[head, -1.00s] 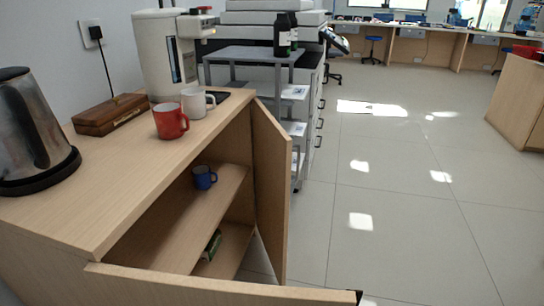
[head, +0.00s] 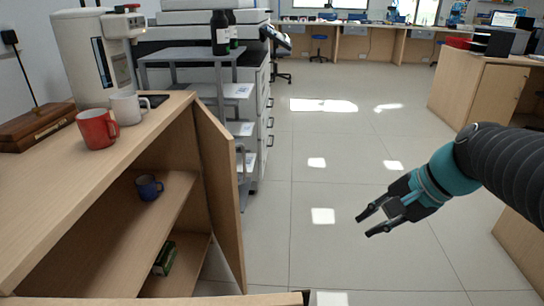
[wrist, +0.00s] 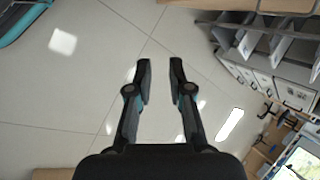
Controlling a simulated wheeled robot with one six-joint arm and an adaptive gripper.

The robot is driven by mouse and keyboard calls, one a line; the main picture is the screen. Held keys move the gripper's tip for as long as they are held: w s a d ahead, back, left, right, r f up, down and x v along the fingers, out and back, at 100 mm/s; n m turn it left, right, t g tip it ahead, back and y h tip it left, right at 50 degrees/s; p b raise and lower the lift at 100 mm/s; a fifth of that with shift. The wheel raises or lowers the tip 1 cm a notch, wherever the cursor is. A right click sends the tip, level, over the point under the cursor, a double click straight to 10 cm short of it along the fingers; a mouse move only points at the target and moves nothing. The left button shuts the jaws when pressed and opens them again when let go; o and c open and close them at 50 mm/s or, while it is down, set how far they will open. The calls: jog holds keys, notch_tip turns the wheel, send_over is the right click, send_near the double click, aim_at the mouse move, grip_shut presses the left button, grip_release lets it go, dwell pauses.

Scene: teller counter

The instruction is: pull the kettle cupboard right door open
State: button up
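The kettle cupboard (head: 60,195) stands at the left in the head view, its inside showing. The near door (head: 150,299) shows only as a top edge at the bottom, also swung out. My gripper (head: 366,225) is over the floor to the right of the far door, well apart from it, with fingers spread and empty. The wrist view shows the two fingertips apart (wrist: 160,66), with floor between them. The kettle is out of view.
A red mug (head: 96,129), a white mug (head: 128,107), a wooden box (head: 35,128) and a dispenser (head: 88,55) stand on top. A blue mug (head: 149,187) and a green box (head: 164,258) are inside. A trolley (head: 190,54) stands behind. The middle floor is clear.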

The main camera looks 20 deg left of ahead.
jog(key=w+a+f+m+g+y+b, duration=0.2)
jog(key=w+a+f+m+g+y, duration=0.3)
jog(key=w+a, duration=0.65)
jog(key=w+a+f+m+g+y+b, duration=0.15)
jog(key=w+a+m+y, duration=0.35)
jog(key=w+a, duration=0.7)
jog(key=r+n+y+b, duration=0.1)
send_over(246, 180)
jog(key=shift+w+a, duration=0.2)
jog(key=shift+a, duration=0.05)
grip_shut()
